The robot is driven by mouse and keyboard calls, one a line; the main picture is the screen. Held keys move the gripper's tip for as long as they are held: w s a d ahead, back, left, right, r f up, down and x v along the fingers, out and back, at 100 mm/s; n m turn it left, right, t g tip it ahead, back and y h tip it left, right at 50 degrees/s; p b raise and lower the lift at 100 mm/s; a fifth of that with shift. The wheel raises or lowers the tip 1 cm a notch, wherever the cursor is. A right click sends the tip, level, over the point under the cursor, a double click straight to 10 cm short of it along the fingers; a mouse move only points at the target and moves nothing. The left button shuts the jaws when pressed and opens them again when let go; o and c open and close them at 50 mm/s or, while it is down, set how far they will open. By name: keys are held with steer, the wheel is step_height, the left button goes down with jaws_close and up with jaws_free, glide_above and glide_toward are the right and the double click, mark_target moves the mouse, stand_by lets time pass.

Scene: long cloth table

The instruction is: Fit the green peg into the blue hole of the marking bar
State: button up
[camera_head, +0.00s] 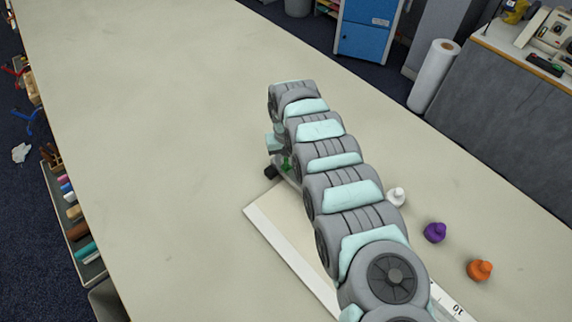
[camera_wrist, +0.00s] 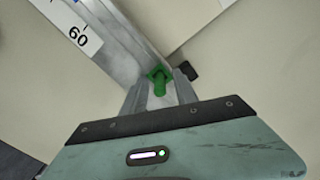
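The green peg (camera_wrist: 159,80) shows between the two fingers of my gripper (camera_wrist: 160,88) in the wrist view, which appear shut on it. In the head view a little of the peg (camera_head: 287,164) shows beside my gripper (camera_head: 279,168). The marking bar (camera_wrist: 120,32) runs from the upper left to the peg in the wrist view, with the number 60 on its scale. The bar's other part (camera_head: 449,302), marked 10, shows past my arm in the head view. The peg is over or at the bar's end; I cannot tell whether it touches. The blue hole is hidden.
A white peg (camera_head: 396,197), a purple peg (camera_head: 435,232) and an orange peg (camera_head: 479,270) stand on the table (camera_head: 150,120), right of my arm. A black piece (camera_wrist: 188,71) is beside the fingers. The table's far part is clear.

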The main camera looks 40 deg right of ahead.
jaws_close()
stand_by(0.6)
